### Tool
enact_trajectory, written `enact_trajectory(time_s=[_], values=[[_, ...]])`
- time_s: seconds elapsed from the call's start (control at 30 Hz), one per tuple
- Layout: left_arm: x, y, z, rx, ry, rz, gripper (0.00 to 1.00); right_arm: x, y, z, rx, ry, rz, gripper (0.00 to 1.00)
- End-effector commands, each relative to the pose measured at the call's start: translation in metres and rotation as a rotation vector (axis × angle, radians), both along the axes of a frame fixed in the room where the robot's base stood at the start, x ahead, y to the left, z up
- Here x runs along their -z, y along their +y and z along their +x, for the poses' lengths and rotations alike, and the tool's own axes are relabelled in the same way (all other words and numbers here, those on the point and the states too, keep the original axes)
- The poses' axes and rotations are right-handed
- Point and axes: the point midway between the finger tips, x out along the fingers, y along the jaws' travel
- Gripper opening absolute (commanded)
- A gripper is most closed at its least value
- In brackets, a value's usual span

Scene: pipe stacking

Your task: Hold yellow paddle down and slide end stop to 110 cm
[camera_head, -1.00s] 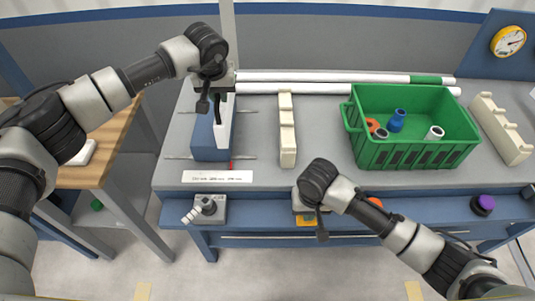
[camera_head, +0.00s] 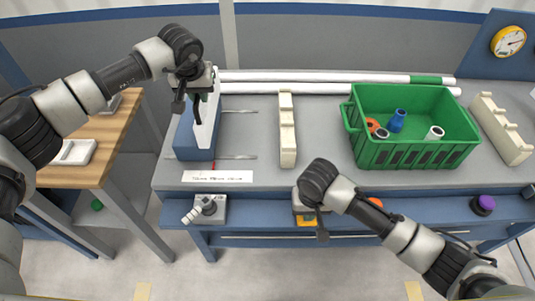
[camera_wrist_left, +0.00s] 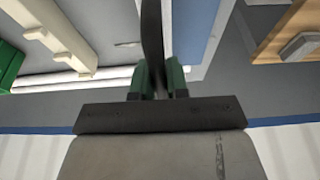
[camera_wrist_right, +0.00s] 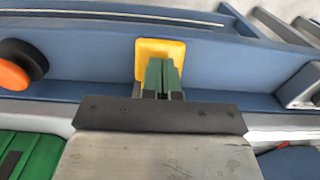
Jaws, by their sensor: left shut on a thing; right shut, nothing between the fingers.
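The end stop (camera_head: 194,138) is a blue block with a white face on two thin rods at the left of the bench. My left gripper (camera_wrist_left: 160,80) is shut on its upright black handle (camera_wrist_left: 153,35). A white scale label (camera_head: 218,177) lies in front of the block; its print is too small to read. A small red pointer (camera_head: 213,166) on the block stands above the label. The yellow paddle (camera_wrist_right: 160,52) is on the bench front. My right gripper (camera_wrist_right: 163,76) is shut and empty, its tips over the paddle; the right wrist view cannot confirm how far the paddle is pressed.
A cream rack (camera_head: 288,130) stands right of the end stop, with white pipes (camera_head: 330,89) behind. A green crate (camera_head: 415,155) with fittings stands further right. A grey lever unit (camera_head: 207,210) and a purple button (camera_head: 484,203) sit on the front ledge. A wooden table (camera_head: 105,135) is at left.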

Motion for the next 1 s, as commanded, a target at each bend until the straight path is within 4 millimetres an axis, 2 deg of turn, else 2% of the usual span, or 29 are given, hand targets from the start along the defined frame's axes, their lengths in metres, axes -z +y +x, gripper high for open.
enact_trajectory(time_s=[0.03,0.67,0.77,1.0], values=[[0.001,0.004,0.0,-0.002,-0.001,0.001,0.0,0.007,-0.002,-0.005,0.0,0.015,-0.008,0.0],[0.001,0.035,0.0,-0.003,-0.001,-0.001,0.0,0.007,-0.002,-0.005,0.0,0.015,-0.009,0.0],[0.001,0.035,0.0,-0.002,-0.001,-0.001,0.0,0.006,-0.002,-0.005,0.0,0.015,-0.008,0.0],[0.001,0.035,0.0,-0.002,-0.001,-0.001,0.0,-0.016,-0.001,-0.003,-0.001,0.008,-0.005,0.0]])
